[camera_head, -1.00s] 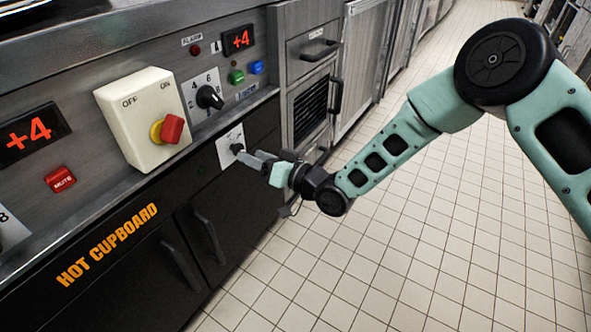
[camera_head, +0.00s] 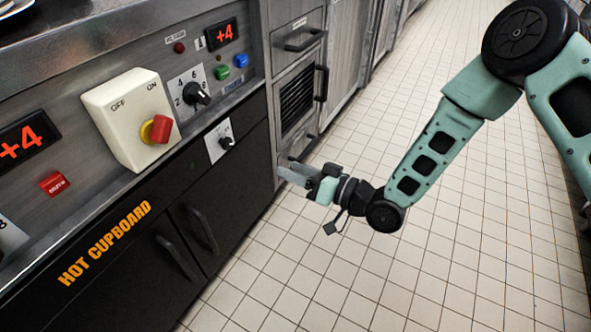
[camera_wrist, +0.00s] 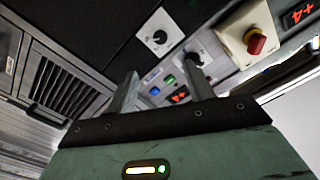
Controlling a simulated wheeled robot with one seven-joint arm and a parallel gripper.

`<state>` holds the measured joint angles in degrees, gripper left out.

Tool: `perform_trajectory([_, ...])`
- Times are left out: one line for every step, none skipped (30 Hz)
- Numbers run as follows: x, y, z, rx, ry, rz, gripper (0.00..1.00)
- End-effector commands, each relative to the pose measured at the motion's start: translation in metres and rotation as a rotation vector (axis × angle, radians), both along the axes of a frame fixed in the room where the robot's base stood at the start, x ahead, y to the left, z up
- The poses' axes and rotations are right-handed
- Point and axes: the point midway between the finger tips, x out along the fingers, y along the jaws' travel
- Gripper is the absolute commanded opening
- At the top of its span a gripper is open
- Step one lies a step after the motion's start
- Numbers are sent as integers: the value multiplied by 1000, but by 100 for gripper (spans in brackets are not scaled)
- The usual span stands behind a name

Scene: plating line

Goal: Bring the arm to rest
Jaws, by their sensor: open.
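My gripper (camera_head: 290,172) is in front of the hot cupboard, over the tiled floor, to the right of the small lower knob (camera_head: 226,143) and apart from it. In the wrist view my gripper (camera_wrist: 162,88) shows two grey fingers spread apart with nothing between them. The same small knob (camera_wrist: 159,37) is on a light plate in the wrist view, beyond the fingers. My arm reaches in from the right in the head view, bent at the elbow.
The hot cupboard (camera_head: 105,275) has dark doors with handles. Its panel holds a white switch box (camera_head: 118,105) with a red knob, a black dial (camera_head: 197,94), buttons and red displays. A vented steel unit (camera_head: 297,97) stands beyond. The tiled floor (camera_head: 440,260) is clear.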

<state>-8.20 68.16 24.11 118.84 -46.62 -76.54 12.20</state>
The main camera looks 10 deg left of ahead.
Motion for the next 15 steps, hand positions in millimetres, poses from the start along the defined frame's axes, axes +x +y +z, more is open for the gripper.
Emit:
perform_trajectory([0, 0, 0, 0, 0, 0, 52])
perform_trajectory([0, 0, 0, 0, 0, 0, 52])
perform_trajectory([0, 0, 0, 0, 0, 0, 52])
perform_trajectory([0, 0, 0, 0, 0, 0, 52])
perform_trajectory([0, 0, 0, 0, 0, 0, 52])
perform_trajectory([0, 0, 0, 0, 0, 0, 52])
perform_trajectory([0, 0, 0, 0, 0, 0, 52])
perform_trajectory([0, 0, 0, 0, 0, 0, 52])
perform_trajectory([0, 1, 1, -8, -1, 1, 52])
perform_trajectory([1, 1, 3, -20, -2, 1, 52])
perform_trajectory([1, 2, 4, -40, -4, 4, 52])
perform_trajectory([1, 3, 6, -75, -6, 8, 52])
perform_trajectory([1, 4, 8, -111, -6, 10, 52])
perform_trajectory([1, 4, 11, -151, -8, 14, 52])
perform_trajectory([1, 4, 14, -215, -7, 17, 52])
